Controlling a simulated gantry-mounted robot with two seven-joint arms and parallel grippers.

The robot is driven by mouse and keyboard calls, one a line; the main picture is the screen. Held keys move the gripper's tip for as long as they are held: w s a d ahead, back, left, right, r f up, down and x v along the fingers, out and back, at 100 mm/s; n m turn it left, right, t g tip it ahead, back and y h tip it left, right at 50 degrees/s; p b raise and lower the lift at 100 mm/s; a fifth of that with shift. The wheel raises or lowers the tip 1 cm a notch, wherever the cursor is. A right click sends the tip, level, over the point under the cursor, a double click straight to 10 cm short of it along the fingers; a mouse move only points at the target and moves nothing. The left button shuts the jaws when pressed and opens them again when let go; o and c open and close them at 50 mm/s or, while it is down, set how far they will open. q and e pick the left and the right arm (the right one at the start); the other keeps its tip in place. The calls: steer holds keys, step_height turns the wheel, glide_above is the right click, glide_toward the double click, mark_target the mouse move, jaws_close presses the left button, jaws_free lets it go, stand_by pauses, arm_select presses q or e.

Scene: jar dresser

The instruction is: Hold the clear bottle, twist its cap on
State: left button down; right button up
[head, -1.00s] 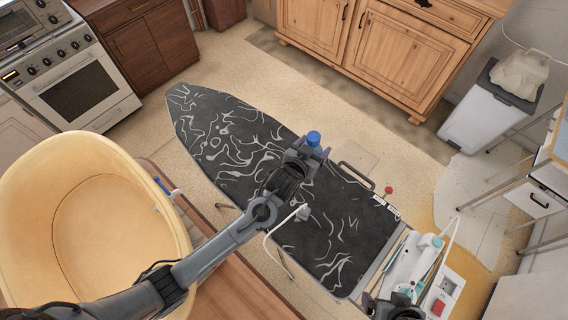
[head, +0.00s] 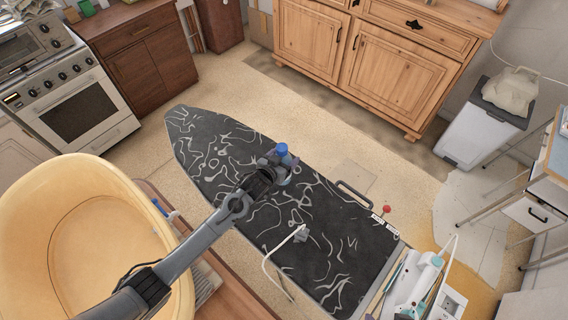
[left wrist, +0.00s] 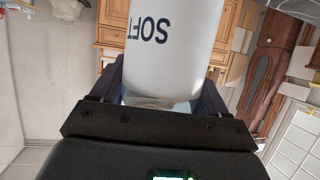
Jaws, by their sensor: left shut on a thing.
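My left gripper (head: 274,163) is shut on a bottle (left wrist: 172,40) and holds it over the ironing board. In the left wrist view the bottle is pale whitish, with dark "SOFT" lettering upside down, between my two fingers. Its upper end is cut off there. In the head view a blue cap (head: 282,149) shows at the top of the held bottle, just beyond my fingers. I cannot tell whether the cap is tight or only resting. Most of the bottle is hidden by the gripper in the head view. My right gripper is not in view.
The black patterned ironing board (head: 325,225) spans the middle. An iron (head: 418,280) stands at its near right end, with a white cord. Wooden cabinets (head: 385,75) and an oven (head: 80,105) stand behind.

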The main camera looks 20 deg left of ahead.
arm_select(q)
steer(key=shift+f, duration=2.1)
steer(key=shift+f, duration=0.15)
jaws_free()
steer(key=shift+r, duration=0.3)
steer(key=v, duration=1.2)
steer(key=shift+p, duration=0.45)
